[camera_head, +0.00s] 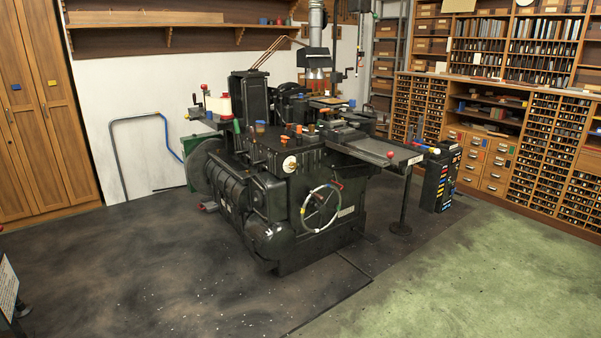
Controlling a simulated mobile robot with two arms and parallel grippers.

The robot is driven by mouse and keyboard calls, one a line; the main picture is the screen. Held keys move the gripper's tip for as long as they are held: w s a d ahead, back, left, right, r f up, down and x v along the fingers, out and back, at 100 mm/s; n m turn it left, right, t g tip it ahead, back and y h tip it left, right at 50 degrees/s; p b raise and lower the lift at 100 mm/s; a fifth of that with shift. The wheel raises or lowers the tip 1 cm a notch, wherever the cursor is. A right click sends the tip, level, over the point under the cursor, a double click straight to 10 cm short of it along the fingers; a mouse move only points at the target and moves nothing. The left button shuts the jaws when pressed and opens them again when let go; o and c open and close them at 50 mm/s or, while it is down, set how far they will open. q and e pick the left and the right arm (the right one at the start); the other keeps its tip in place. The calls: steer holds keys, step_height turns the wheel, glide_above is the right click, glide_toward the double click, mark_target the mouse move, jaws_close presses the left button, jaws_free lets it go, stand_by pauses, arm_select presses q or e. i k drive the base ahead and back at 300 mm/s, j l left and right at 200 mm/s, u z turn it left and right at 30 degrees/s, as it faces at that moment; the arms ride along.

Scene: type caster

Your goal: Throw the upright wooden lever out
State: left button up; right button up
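A large black type caster (300,180) stands in the middle of the room. Several small orange-brown handles, such as one near its front edge (281,142) and one farther right (324,117), stand up from its top. They are too small for me to tell which is the upright wooden lever. A handwheel (321,208) with a pale rim is on the front. A flat shelf or arm (385,150) with a red knob (390,154) sticks out to the right on a post. Neither of my grippers is in view.
The dark floor (130,270) in front and the green floor (470,280) at right are clear. Wooden cabinets (40,120) stand at left, type drawers (540,150) at right. A bent tube frame (140,118) leans on the white wall. A black case (437,180) stands right of the machine.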

mark_target(253, 130)
steer(key=i+l+z, duration=0.2)
steer(key=i, duration=1.6)
